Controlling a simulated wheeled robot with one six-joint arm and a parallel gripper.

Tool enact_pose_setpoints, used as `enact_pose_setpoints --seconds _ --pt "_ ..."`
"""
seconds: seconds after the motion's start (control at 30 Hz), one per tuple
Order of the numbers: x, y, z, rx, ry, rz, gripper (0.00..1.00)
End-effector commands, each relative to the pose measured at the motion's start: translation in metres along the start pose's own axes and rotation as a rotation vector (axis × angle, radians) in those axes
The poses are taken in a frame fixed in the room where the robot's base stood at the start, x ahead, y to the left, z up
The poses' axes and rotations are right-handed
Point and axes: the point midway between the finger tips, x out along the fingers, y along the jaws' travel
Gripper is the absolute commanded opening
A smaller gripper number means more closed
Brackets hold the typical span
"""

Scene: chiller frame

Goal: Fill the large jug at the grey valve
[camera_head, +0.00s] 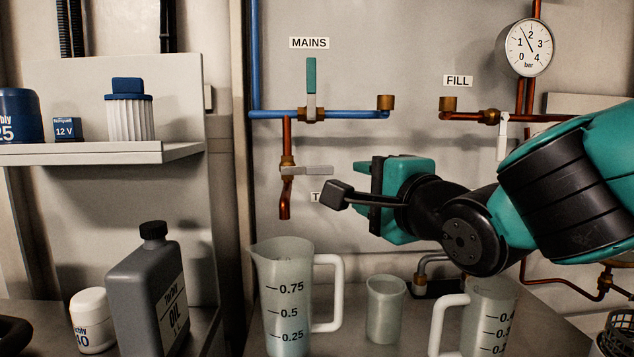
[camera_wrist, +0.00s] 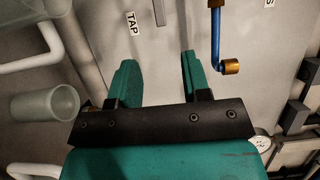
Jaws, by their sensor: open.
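The large jug (camera_head: 283,300) is translucent, with marks up to 0.75 and a handle on its right. It stands upright below the copper tap spout (camera_head: 284,208); I cannot clearly tell its contents. The grey valve (camera_head: 308,170) above the spout has its lever lying level, across the upright pipe and pointing right. My gripper (camera_head: 364,184) is just right of the lever, apart from it, and hides part of the label below. In the wrist view its teal fingers (camera_wrist: 160,78) are spread and empty. A grey piece, likely the lever's end (camera_wrist: 158,12), shows beyond them.
The teal mains lever (camera_head: 311,78) stands upright across the blue pipe. A cup (camera_head: 385,312) and a smaller jug (camera_head: 488,318) stand right of the large jug. A grey oil can (camera_head: 148,285) stands left. A white lever (camera_head: 502,140) hangs under the fill label.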

Motion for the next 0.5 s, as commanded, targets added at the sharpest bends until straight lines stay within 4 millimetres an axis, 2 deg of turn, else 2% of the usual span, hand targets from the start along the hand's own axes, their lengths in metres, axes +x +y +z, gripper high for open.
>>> enact_pose_setpoints --seconds 0.5 --pt "0.111 0.0 -0.001 -0.002 0.001 0.006 0.44"
